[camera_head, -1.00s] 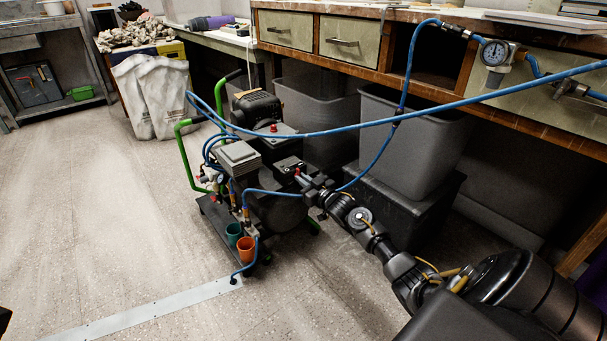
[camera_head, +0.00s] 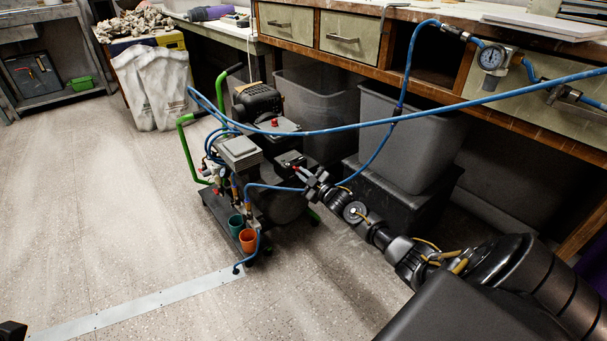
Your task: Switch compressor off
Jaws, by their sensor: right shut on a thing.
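The compressor (camera_head: 240,152) stands on the floor on a dark wheeled cart with green handles, at the centre left. It has a grey block, a black motor (camera_head: 257,103) behind and blue hoses. A small red part (camera_head: 296,169) shows on a black box at its right side. My right arm reaches in from the lower right. My right gripper (camera_head: 303,174) is at that red part and shut on it; the fingertips are small and the exact grip is hard to see. Only a dark piece of my left arm shows at the lower left corner; its gripper cannot be made out.
A blue hose (camera_head: 340,131) crosses in front, above my right arm, and another hangs from a gauge (camera_head: 492,57) on the bench. Grey bins (camera_head: 408,140) stand under the bench behind my arm. Green and orange cups (camera_head: 248,240) sit on the cart's front. The left floor is clear.

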